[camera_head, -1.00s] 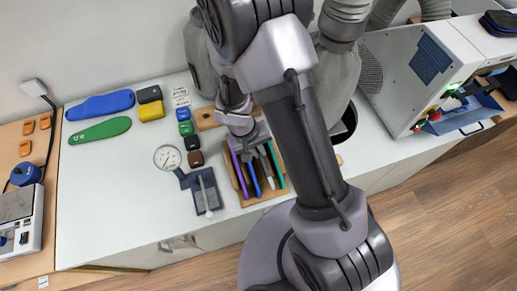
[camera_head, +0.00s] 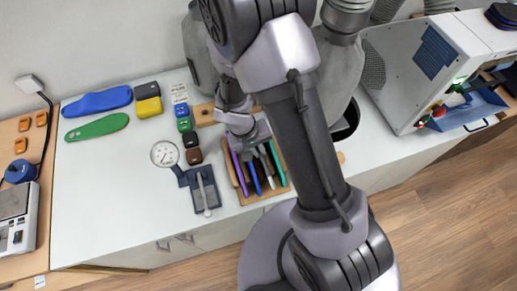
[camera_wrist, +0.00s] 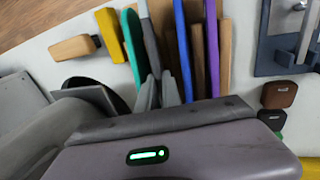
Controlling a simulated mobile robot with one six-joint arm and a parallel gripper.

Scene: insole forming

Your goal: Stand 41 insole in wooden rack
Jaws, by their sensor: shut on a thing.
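The wooden rack (camera_head: 262,198) stands on the white bench, with thin insoles upright in it. From left to right in the head view are a purple insole (camera_head: 237,171), a blue insole (camera_head: 254,178), a grey insole (camera_head: 267,174) and a green insole (camera_head: 276,164). In the wrist view, my gripper (camera_wrist: 160,92) is shut on the grey insole (camera_wrist: 151,42), between the green insole (camera_wrist: 133,45) and the blue insole (camera_wrist: 183,45). The purple insole (camera_wrist: 212,45) is farther right. No size mark is readable, and the lower part of the grey insole is hidden.
A dial gauge (camera_head: 165,154) and its dark base lie left of the rack. Small colored blocks (camera_head: 184,124) stand behind them. Flat blue (camera_head: 97,102) and green (camera_head: 97,127) forms lie at the back left. A grey machine (camera_head: 415,80) stands right; the left bench middle is clear.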

